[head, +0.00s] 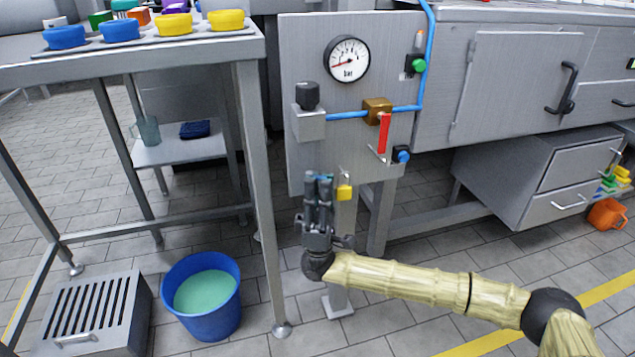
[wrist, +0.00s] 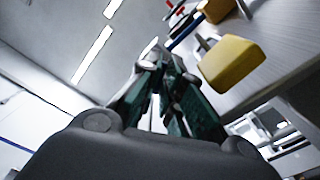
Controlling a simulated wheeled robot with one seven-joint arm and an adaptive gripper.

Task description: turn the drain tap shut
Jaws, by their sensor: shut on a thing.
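My gripper (head: 318,181) is upright in front of the lower part of the grey panel (head: 305,163), fingers pointing up. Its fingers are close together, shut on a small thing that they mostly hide. A bit of blue shows by the fingertips; I take this thing to be the drain tap's handle, but its shape and angle cannot be told. In the wrist view the dark green fingers (wrist: 158,82) nearly meet, with a pale grey part at their tips. A yellow padlock (head: 345,192) hangs just right of the fingers; it also shows close by in the wrist view (wrist: 232,63).
The panel carries a gauge (head: 347,60), a black knob (head: 307,96), a brass valve (head: 377,110) with a red lever (head: 384,133) pointing down, and a blue knob (head: 402,155). A blue bucket (head: 215,322) of greenish liquid stands below left, near the table leg (head: 262,200).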

